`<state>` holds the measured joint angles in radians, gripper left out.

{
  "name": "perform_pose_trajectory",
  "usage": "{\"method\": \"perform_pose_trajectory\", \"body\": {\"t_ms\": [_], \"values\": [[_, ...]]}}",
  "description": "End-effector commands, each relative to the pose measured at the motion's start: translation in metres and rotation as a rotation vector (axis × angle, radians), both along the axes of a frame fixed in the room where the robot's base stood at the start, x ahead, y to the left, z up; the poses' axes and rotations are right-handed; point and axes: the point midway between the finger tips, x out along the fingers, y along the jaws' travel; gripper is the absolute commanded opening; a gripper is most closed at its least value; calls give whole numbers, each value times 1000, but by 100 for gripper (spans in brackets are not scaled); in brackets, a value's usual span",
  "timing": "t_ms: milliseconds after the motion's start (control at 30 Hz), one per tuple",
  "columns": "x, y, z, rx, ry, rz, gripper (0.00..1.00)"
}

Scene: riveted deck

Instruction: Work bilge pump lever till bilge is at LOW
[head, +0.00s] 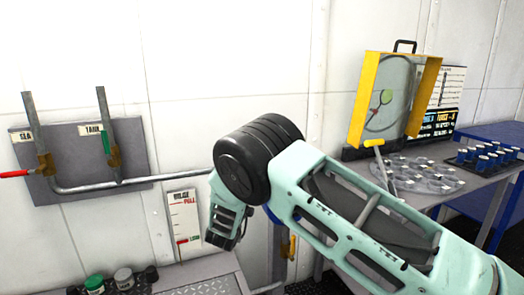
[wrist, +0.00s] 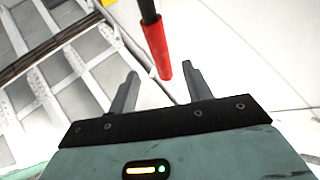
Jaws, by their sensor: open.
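A red grip on a black rod, which looks like the pump lever (wrist: 157,42), shows in the wrist view. Its end lies between the fingertips of my gripper (wrist: 160,68). The fingers stand apart, with gaps to the grip on both sides; I cannot tell how deep it sits between them. In the head view my arm hides the lever and the gripper fingers. The bilge gauge (head: 184,222) is a white wall plate with FULL near the top and a green LOW mark near the bottom. A red mark shows close to the LOW level.
A grey panel (head: 70,150) at left carries pipes, a red-handled SEA valve (head: 14,173) and a green-handled TANK valve (head: 106,143). Jars (head: 94,283) stand at the lower left. A yellow case (head: 358,100) and a bench (head: 465,190) with small cylinders are at right.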

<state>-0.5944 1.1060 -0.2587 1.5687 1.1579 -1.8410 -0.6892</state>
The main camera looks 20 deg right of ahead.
Motion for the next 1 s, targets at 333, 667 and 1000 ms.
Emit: {"method": "perform_pose_trajectory", "body": {"t_ms": [333,667,1000], "values": [[-31,34,-36,-2,1,0,49],[-36,38,-39,0,0,0,49],[-14,41,-22,139,121,143,49]]}}
